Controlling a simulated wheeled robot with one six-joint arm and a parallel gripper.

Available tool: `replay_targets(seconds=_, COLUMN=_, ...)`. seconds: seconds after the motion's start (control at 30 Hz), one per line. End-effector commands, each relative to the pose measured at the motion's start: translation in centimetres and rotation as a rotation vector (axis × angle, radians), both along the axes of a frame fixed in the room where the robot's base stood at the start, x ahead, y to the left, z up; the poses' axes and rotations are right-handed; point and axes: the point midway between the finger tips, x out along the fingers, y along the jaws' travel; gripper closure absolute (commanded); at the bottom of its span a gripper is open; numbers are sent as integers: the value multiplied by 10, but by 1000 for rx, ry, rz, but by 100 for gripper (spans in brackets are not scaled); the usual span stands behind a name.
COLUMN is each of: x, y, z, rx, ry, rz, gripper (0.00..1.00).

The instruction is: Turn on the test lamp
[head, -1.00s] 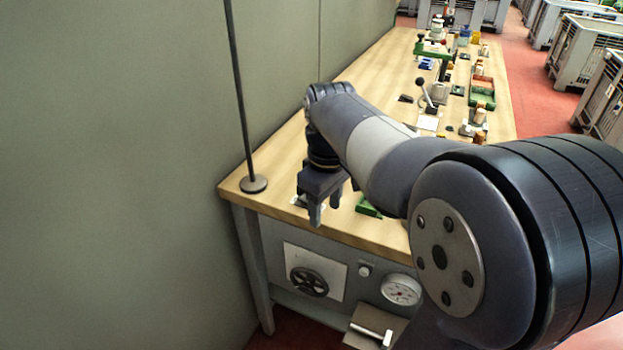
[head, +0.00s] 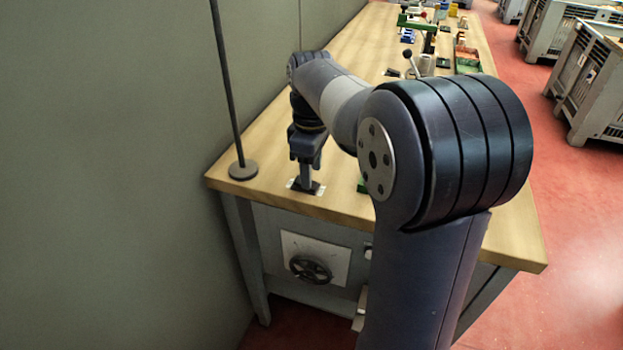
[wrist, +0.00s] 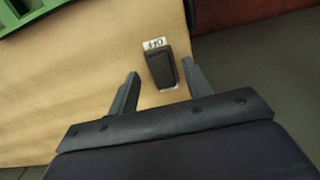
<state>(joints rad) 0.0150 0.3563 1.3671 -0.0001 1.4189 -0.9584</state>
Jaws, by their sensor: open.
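A dark rocker-like switch block (wrist: 161,67) with a small white label (wrist: 154,43) sits on the wooden table; the label's print is too small to read surely. It also shows in the head view as a dark plate with white edges (head: 317,189) near the table's front left corner. My gripper (head: 306,184) points down right over it. In the wrist view my gripper (wrist: 160,75) is open and empty, one finger on each side of the switch. I cannot tell whether the fingers touch it. No lamp is clearly recognisable.
A thin dark pole on a round base (head: 243,170) stands left of my gripper. A handwheel (head: 311,269) is on the table's front panel. A green object (wrist: 30,12) lies at the wrist view's upper left. Several tools and blocks stand farther along the wooden table (head: 345,205).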

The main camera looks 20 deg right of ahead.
Motion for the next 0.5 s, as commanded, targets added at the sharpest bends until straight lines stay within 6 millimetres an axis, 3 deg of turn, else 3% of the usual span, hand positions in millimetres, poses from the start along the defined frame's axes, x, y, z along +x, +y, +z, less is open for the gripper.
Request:
replay_targets(seconds=0.2, x=0, y=0, z=-22, rx=0, ry=0, rz=-1, gripper=53)
replay_targets(seconds=0.5, x=0, y=0, z=-24, rx=0, ry=0, rz=-1, gripper=53)
